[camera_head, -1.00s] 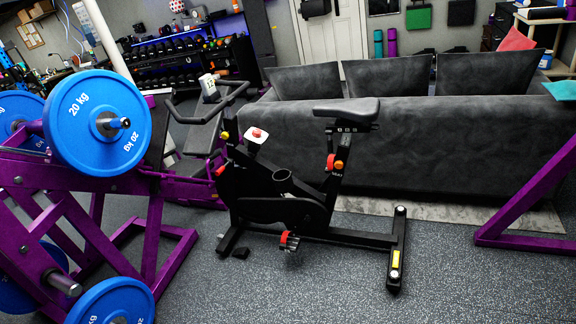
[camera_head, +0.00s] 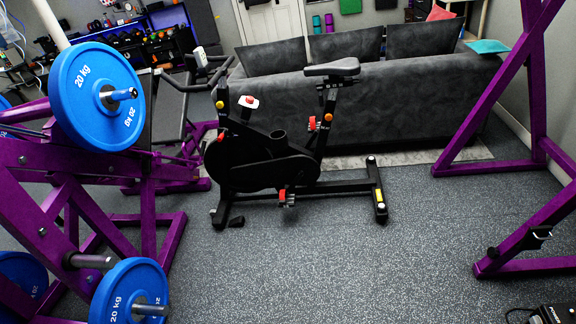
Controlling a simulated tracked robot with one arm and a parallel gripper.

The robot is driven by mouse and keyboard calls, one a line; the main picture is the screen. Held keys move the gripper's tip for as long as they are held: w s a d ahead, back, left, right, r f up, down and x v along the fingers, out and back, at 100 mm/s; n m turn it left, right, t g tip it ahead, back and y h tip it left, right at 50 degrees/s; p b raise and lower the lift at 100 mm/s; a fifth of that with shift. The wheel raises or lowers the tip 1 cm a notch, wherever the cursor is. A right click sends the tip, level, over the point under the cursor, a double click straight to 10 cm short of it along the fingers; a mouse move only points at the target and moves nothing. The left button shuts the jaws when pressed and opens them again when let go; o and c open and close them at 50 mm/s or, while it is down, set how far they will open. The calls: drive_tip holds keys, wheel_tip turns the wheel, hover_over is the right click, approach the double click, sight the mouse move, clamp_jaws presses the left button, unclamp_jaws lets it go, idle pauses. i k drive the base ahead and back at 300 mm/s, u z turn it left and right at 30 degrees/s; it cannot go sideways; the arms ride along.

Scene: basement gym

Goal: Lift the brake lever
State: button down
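A black exercise bike (camera_head: 268,165) stands upright on the floor in the middle of the view, with its saddle (camera_head: 332,69) to the right and its handlebar to the left. On its frame below the handlebar is a white plate with a red knob (camera_head: 249,101). A small red part (camera_head: 221,137) shows at the left of the frame, and a red knob (camera_head: 312,123) sits on the seat post. I cannot tell for sure which of these is the brake lever. My gripper is not in view.
A purple weight machine with blue 20 kg plates (camera_head: 97,97) fills the left side. A grey sofa (camera_head: 420,105) stands close behind the bike. A purple rack frame (camera_head: 505,168) stands on the right. The speckled floor (camera_head: 330,265) in front of the bike is clear.

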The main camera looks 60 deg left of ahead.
sight(221, 136)
drive_tip(key=u, duration=1.5)
drive_tip(key=i, duration=1)
drive_tip(key=z, duration=0.05)
drive_tip(key=k, duration=0.65)
drive_tip(key=u, duration=0.4)
drive_tip(key=i, duration=1.2)
drive_tip(key=z, duration=0.3)
